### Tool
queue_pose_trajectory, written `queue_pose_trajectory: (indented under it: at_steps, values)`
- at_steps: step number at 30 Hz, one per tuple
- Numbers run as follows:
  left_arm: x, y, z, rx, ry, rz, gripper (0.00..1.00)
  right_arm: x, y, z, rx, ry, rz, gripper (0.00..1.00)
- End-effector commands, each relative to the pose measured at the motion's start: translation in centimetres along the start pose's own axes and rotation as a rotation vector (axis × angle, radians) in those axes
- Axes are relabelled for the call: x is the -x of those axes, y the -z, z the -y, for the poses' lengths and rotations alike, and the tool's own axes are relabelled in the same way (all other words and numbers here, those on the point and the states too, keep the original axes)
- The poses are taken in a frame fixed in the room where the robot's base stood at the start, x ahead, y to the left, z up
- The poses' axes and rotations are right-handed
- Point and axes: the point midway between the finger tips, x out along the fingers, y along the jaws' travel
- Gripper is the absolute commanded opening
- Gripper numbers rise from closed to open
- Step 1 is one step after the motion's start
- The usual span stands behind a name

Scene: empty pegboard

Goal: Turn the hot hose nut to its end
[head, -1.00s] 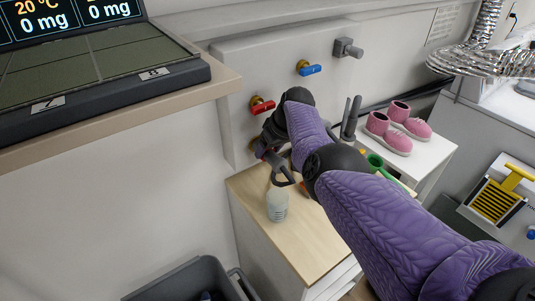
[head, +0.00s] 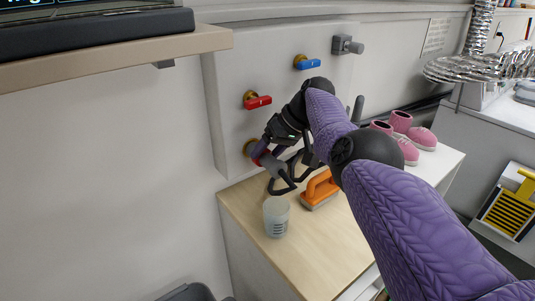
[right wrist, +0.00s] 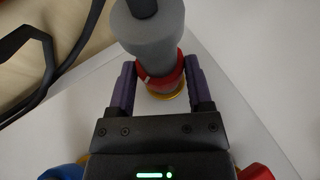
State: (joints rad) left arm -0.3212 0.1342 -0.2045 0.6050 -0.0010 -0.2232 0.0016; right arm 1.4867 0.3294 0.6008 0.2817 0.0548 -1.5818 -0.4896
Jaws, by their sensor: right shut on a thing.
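The red hot hose nut (right wrist: 165,76) sits at the end of a grey hose fitting (right wrist: 150,38), against a brass collar (right wrist: 168,96) on the wall panel. In the right wrist view, my right gripper (right wrist: 163,78) has a purple finger on each side of the nut and is shut on it. In the head view, this gripper (head: 262,157) is at the lower brass outlet, below the red valve handle (head: 258,102), and partly covers the nut. A dark hose (head: 280,186) hangs in a loop below it. My left gripper is not in view.
A blue valve handle (head: 307,63) and a grey fixture (head: 347,45) are higher on the panel. Pink boots (head: 418,137) stand further right.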

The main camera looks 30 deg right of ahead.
Motion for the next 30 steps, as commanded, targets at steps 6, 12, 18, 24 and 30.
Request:
queue_pose_trajectory:
  at_steps: [6, 12, 18, 24, 30]
  values:
    - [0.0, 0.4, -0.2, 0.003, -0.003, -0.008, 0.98, 0.0, 0.0, 0.0, 0.0, 0.001, 0.0, 0.76]
    - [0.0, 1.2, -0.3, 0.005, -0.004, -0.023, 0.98, 0.0, 0.0, 0.0, 0.0, 0.0, 0.0, 1.0]
    - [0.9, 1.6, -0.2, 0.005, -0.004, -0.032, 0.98, 1.0, 0.1, 0.2, 0.0, -0.001, -0.002, 1.0]
    - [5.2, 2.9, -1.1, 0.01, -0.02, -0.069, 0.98, 6.4, 0.4, 0.4, -0.001, -0.003, -0.005, 1.0]
    - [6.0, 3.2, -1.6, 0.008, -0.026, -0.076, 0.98, 9.5, 0.1, 0.1, 0.0, -0.002, -0.002, 1.0]
